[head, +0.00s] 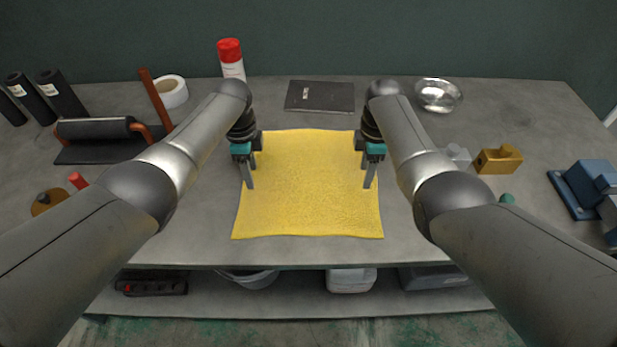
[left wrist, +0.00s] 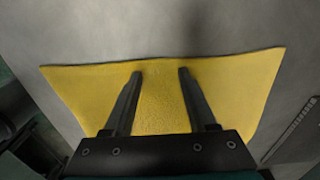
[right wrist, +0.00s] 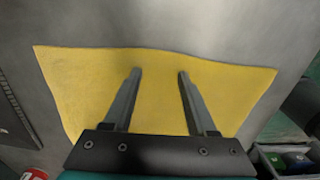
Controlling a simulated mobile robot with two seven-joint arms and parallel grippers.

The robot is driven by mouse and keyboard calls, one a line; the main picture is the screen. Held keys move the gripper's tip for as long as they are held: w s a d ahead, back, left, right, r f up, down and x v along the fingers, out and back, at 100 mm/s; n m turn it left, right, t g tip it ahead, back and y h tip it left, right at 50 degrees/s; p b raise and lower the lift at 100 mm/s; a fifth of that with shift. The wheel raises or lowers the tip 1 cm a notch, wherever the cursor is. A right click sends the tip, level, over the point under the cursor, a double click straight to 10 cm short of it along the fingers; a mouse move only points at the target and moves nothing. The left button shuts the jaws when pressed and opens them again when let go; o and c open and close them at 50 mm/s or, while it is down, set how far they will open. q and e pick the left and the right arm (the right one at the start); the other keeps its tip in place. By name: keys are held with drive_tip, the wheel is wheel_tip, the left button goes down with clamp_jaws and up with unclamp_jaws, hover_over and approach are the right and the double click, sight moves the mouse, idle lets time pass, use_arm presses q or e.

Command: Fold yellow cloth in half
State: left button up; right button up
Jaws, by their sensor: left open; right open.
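The yellow cloth (head: 310,190) lies spread flat and unfolded on the grey workbench, with slightly wavy edges. My left gripper (head: 251,176) is over the cloth's left edge and my right gripper (head: 367,177) is over its right edge, both pointing down. Both are open and empty. In the left wrist view the cloth (left wrist: 160,105) shows between and around the two separated fingers (left wrist: 160,72). The right wrist view shows the same cloth (right wrist: 155,100) beneath the open fingers (right wrist: 159,72). I cannot tell whether the fingertips touch the cloth.
Behind the cloth lie a dark flat notebook (head: 320,96), a red-capped can (head: 231,60) and a metal bowl (head: 438,95). A tape roll (head: 171,92) and black rolls (head: 62,95) are left. A brass block (head: 498,160) and blue device (head: 582,188) are right. Bench in front is clear.

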use_arm(q)
drive_tip(key=shift+c, duration=0.4)
use_arm(e)
drive_tip(key=shift+f, duration=0.1)
drive_tip(key=shift+c, duration=0.4)
use_arm(q)
drive_tip(key=shift+s+f, duration=0.1)
clamp_jaws()
use_arm(e)
drive_tip(key=shift+s, duration=0.1)
clamp_jaws()
drive_tip(key=shift+f, duration=0.1)
